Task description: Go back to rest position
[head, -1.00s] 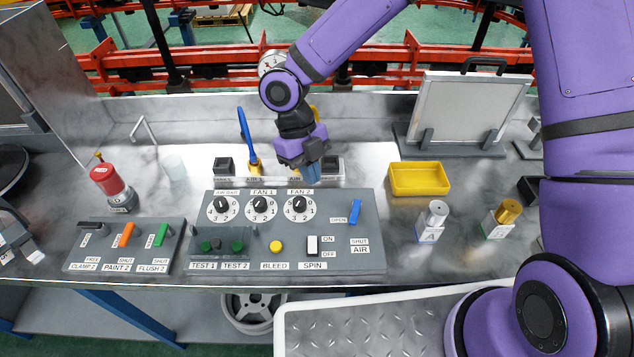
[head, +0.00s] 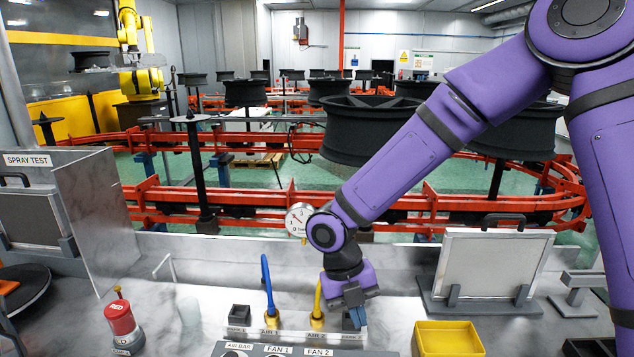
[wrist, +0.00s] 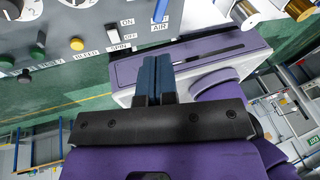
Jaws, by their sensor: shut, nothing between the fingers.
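My purple arm reaches over the steel bench, and my gripper (head: 354,317) hangs above its back part, near the yellow hose (head: 318,300) and behind the grey control panel. In the wrist view my gripper (wrist: 156,62) shows two blue fingers pressed together with nothing between them. The fingers touch nothing that I can see. The wrist view looks down past the panel's front edge onto my own purple and white base.
A blue hose (head: 267,285) stands left of the yellow one, and a pressure gauge (head: 299,220) is behind them. A yellow tray (head: 448,339) and a grey plate on a stand (head: 494,265) are to the right. A red-capped bottle (head: 121,322) is at left. Red conveyor rails (head: 400,210) run behind.

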